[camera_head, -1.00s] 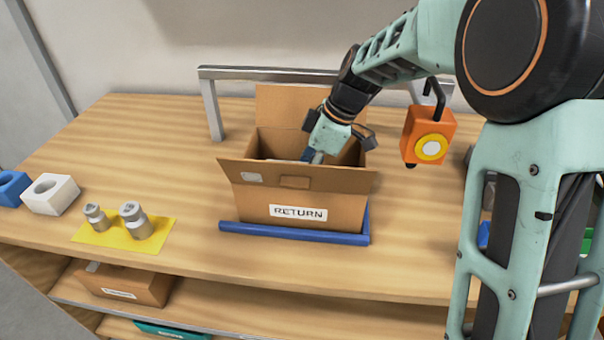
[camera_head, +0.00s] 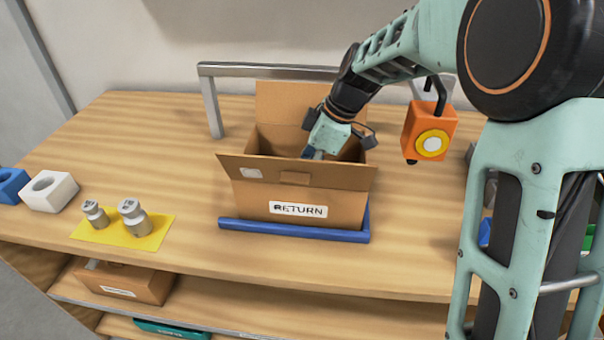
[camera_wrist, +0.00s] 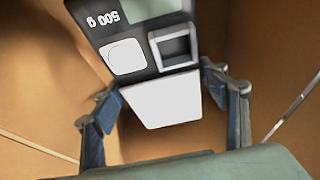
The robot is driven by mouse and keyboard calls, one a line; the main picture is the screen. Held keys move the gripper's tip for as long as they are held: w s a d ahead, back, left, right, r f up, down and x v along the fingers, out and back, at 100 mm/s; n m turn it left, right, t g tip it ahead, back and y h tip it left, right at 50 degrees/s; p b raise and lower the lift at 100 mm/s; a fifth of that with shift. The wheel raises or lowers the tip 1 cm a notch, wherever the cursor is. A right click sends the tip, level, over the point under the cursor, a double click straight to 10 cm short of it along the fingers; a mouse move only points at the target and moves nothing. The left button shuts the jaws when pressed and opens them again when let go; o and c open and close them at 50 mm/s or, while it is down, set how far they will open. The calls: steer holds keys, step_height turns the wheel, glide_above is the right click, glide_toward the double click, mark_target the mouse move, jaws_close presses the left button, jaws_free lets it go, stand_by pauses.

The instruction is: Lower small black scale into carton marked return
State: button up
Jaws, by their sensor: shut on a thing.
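The carton marked RETURN (camera_head: 262,194) stands open on the table, its front flap folded outward. My gripper (camera_head: 312,154) reaches down inside it, and its fingertips are partly hidden by the front wall. In the wrist view my gripper (camera_wrist: 168,105) is shut on the small black scale (camera_wrist: 152,62), one finger at each side. The scale has a white plate, a display window and the marking 500 g. Brown carton walls surround it in the wrist view. The scale is hidden in the head view, and I cannot tell whether it touches the carton floor.
A blue rail (camera_head: 290,232) runs along the carton's front. A grey metal frame (camera_head: 211,105) stands behind. Two metal weights on a yellow mat (camera_head: 158,236) and a white block (camera_head: 48,192) are at left. An orange box (camera_head: 428,128) hangs right of the carton.

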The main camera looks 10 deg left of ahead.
stand_by(0.3)
steer(key=o, duration=1.5)
steer(key=shift+o, duration=0.2)
